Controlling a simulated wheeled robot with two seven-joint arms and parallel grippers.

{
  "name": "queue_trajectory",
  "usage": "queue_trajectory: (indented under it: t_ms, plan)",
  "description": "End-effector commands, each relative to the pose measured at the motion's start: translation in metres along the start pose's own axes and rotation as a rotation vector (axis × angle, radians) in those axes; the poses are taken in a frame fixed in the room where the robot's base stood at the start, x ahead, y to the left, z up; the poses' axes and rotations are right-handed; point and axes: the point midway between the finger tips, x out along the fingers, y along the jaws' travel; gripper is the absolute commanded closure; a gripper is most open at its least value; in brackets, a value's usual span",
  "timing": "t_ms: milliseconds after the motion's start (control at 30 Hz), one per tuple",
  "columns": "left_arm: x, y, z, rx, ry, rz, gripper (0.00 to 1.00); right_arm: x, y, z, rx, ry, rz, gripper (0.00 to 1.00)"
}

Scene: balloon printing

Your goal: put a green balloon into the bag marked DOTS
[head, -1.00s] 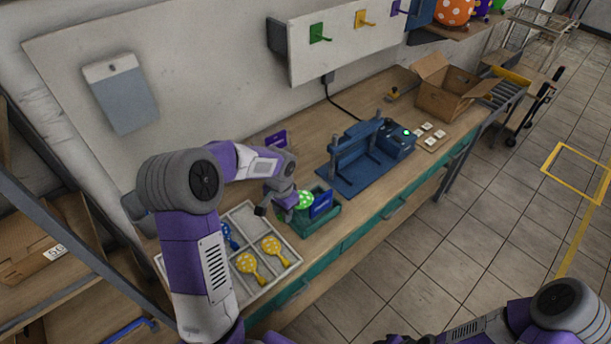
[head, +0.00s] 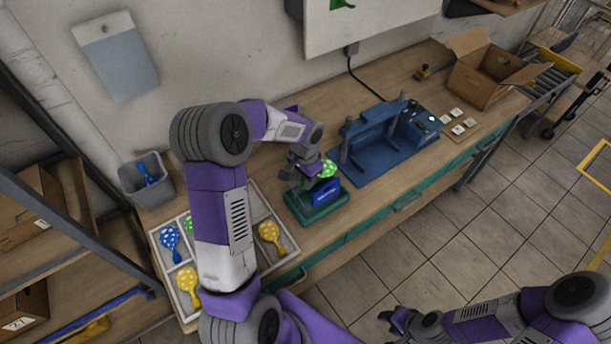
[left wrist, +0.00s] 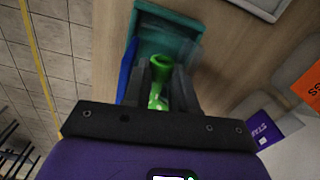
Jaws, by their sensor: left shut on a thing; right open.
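My left gripper (head: 308,172) is shut on a green balloon with pale dots (head: 327,169), above a dark green stand (head: 318,211) with a blue panel (head: 327,191). In the left wrist view the balloon's green neck (left wrist: 160,66) sits between the fingers (left wrist: 163,88), with the stand (left wrist: 170,37) beyond. A purple label (left wrist: 264,131), its writing upside down and apparently reading DOTS, shows at the right there, near an orange label (left wrist: 312,85). In the head view my arm largely hides the purple label (head: 291,109). My right gripper (head: 398,320) is open and empty over the floor.
A divided tray (head: 287,241) with yellow, blue and green dotted balloons lies left of the stand. A blue press (head: 372,158) stands to its right. A grey bin (head: 137,178), a cardboard box (head: 478,82) and white tiles (head: 457,121) are also around the bench.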

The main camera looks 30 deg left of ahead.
Motion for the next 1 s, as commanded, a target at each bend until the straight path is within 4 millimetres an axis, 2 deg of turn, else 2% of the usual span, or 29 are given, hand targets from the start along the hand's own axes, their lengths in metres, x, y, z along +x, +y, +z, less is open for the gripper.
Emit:
queue_trajectory:
  t_ms: [33, 500, 700, 967, 1000]
  plan:
    - [0.011, 0.0, 0.0, 0.0, -0.001, 0.001, 0.91, 0.008, 0.003, 0.0, 0.0, 0.0, 0.0, 0.57]
    - [0.066, 0.0, 0.0, 0.0, -0.001, 0.0, 0.91, 0.048, 0.018, -0.002, 0.0, 0.0, 0.0, 0.57]
    - [0.076, 0.0, 0.0, -0.001, 0.0, 0.0, 0.91, 0.055, 0.02, -0.002, 0.0, 0.0, 0.0, 0.57]
    - [0.076, 0.0, 0.0, -0.001, 0.001, 0.0, 0.91, 0.054, 0.02, -0.002, 0.0, 0.0, 0.0, 0.57]
    - [0.076, 0.0, 0.0, -0.001, 0.001, -0.001, 0.71, 0.054, 0.02, -0.002, 0.0, 0.0, 0.0, 0.57]
